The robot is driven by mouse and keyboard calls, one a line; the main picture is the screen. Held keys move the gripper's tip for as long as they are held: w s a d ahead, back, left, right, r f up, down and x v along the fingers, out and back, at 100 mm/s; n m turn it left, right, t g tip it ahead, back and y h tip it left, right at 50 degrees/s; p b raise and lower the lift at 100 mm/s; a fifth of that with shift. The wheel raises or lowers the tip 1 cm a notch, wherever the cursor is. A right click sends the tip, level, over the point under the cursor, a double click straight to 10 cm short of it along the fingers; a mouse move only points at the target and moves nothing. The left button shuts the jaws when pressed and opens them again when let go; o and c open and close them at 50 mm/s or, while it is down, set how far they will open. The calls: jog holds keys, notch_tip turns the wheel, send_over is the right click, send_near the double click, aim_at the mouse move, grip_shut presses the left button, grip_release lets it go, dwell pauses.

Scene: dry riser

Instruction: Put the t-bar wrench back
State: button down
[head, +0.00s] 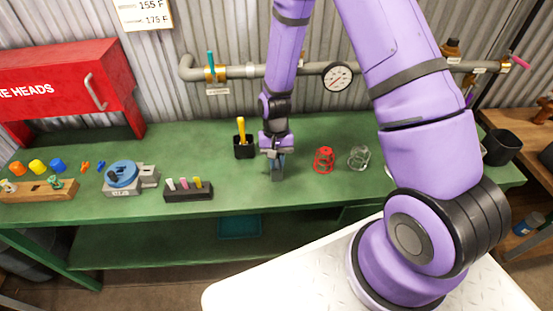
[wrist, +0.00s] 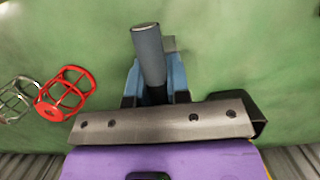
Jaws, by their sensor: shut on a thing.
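My gripper (head: 277,168) is low over the green bench in the head view, just right of a black holder (head: 244,152) with a yellow-handled tool (head: 241,128) standing in it. In the wrist view the gripper (wrist: 155,88) is shut on a dark grey round bar (wrist: 148,48), which looks like part of the t-bar wrench. The rest of the wrench is hidden by the fingers and the plate. I cannot tell whether it touches the bench.
A red cage (head: 324,159) and a wire cage (head: 359,158) stand right of my gripper. A black block with coloured pegs (head: 188,193) and a blue-topped vise (head: 122,176) are left. A pipe with a gauge (head: 338,77) runs behind. The bench's front middle (head: 270,200) is clear.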

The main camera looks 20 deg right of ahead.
jog(key=shift+f, duration=0.1)
jog(key=c, duration=1.1)
grip_release()
